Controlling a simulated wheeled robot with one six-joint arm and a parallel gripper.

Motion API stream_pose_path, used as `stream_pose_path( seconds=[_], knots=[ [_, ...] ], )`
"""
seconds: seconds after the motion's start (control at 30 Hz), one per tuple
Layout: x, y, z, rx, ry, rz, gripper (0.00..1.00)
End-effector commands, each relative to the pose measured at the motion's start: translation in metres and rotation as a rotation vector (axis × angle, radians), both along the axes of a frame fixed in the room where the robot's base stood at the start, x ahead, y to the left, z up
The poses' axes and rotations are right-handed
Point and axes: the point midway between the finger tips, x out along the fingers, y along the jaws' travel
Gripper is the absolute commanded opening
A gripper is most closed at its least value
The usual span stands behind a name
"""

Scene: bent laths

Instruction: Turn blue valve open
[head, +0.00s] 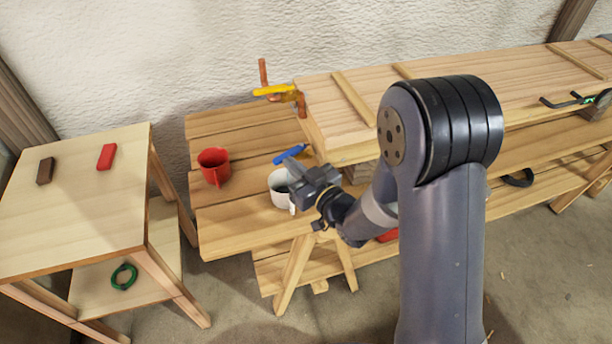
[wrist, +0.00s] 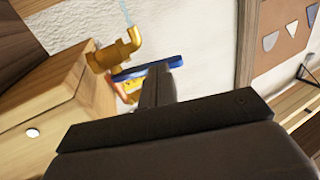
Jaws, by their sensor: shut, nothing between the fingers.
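The blue valve handle (head: 290,153) is a short bar by the left end of the long bench, just beyond my gripper (head: 298,172) in the head view. In the wrist view the blue handle (wrist: 140,70) lies slanting across, by a brass pipe fitting (wrist: 117,52). The fingers of my gripper (wrist: 158,72) are shut, with their tips overlapping the handle's right part in this view. I cannot tell whether they touch it. A yellow valve handle (head: 273,90) sits on a copper pipe above; a yellow part (wrist: 131,92) also shows below the blue handle in the wrist view.
A red mug (head: 214,165) and a white cup (head: 280,188) stand on the slatted table (head: 225,232), the cup close to my gripper. The long bench (head: 330,105) is to the right. A side table (head: 75,215) at left holds a red block (head: 106,156) and a brown block (head: 45,171).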

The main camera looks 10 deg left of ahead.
Motion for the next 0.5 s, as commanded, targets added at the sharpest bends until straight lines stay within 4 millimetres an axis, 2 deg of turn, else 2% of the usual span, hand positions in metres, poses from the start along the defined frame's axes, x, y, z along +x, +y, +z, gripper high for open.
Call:
stream_pose_path(
  seconds=[0.03, 0.5],
  knots=[
    [0.000, 0.003, -0.005, 0.001, -0.005, 0.004, 0.00],
    [0.004, 0.022, -0.002, 0.001, -0.002, 0.006, 0.00]
  ],
)
